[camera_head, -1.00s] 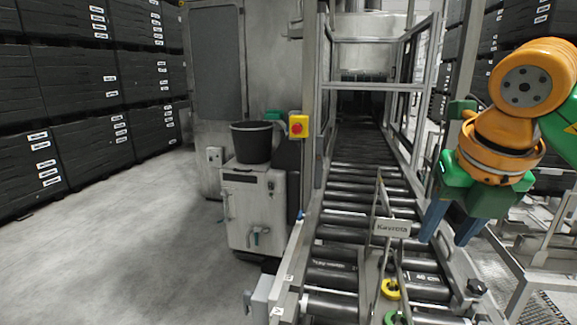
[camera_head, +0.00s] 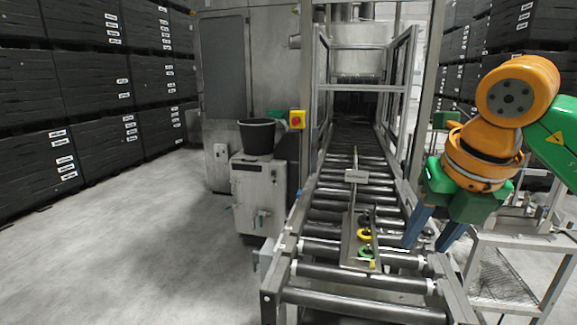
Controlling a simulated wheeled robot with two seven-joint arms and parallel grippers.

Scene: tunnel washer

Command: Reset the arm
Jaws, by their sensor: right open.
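My right arm, orange and green, comes in from the right edge. My right gripper (camera_head: 428,238) points down with two blue fingers spread apart and nothing between them. It is in front of the right side of the roller conveyor (camera_head: 345,298); whether it touches the rail cannot be told. My left gripper is not in view.
A metal carrier (camera_head: 355,225) with yellow and green rings (camera_head: 364,236) lies on the rollers, leading towards the washer tunnel. A white cabinet (camera_head: 258,195) with a black bucket (camera_head: 257,137) stands left of the conveyor. Black crates (camera_head: 95,90) line the left wall. The left floor is clear.

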